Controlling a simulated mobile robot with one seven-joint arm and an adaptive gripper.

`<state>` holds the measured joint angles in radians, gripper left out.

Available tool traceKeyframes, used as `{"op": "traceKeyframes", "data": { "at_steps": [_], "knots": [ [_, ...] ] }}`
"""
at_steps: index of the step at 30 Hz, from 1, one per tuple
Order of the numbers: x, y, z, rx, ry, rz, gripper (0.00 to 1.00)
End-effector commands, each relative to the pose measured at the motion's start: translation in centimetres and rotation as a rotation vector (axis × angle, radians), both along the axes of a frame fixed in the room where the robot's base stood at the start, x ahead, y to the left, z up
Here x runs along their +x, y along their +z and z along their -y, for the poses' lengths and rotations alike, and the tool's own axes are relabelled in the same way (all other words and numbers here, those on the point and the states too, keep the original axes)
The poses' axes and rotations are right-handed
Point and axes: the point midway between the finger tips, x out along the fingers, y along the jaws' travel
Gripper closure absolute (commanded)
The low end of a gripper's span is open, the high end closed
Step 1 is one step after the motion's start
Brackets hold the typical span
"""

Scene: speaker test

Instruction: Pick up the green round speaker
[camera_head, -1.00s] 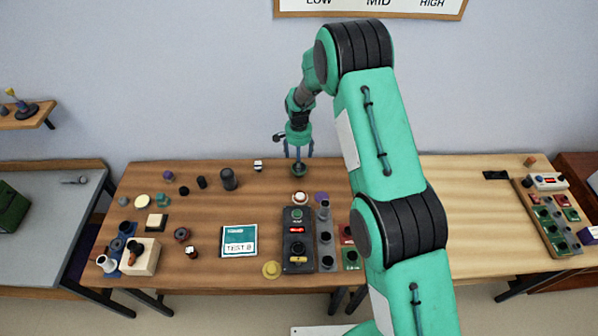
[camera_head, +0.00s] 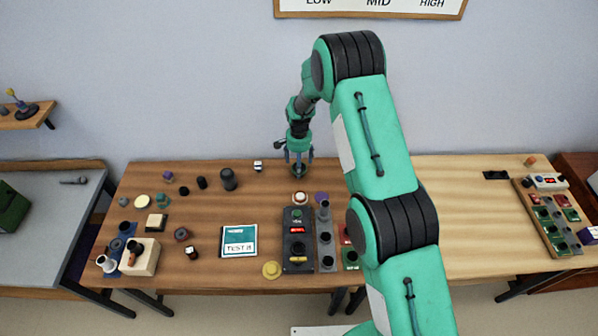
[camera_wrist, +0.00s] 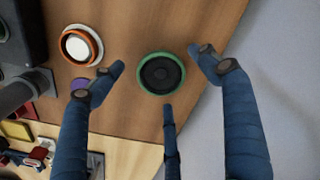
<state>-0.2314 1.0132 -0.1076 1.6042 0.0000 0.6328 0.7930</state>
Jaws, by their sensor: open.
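The green round speaker (camera_wrist: 161,74) lies on the brown wooden table, seen in the wrist view as a green ring around a dark cone. My gripper (camera_wrist: 160,75) is open, with its blue fingers spread around the speaker; no finger is seen to be shut on it. In the head view my gripper (camera_head: 299,172) points down near the table's back edge, and the speaker is mostly hidden by it there.
An orange-rimmed white round speaker (camera_wrist: 81,45) and a purple round piece (camera_wrist: 101,88) lie near the speaker. A dark control box (camera_head: 297,240) stands in front. A dark cylinder (camera_head: 228,179) stands to the left. The wall is close behind.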

Motion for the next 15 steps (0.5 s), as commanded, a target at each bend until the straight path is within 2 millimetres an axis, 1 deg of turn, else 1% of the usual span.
{"op": "traceKeyframes", "data": {
  "at_steps": [7, 10, 15],
  "knots": [
    [0.1, -2.4, 0.1, 0.000, 0.000, 0.000, 0.25],
    [0.1, -2.9, 0.1, 0.000, 0.000, 0.000, 0.25],
    [0.2, -3.1, 0.1, 0.000, 0.000, 0.001, 0.25]
  ]
}}
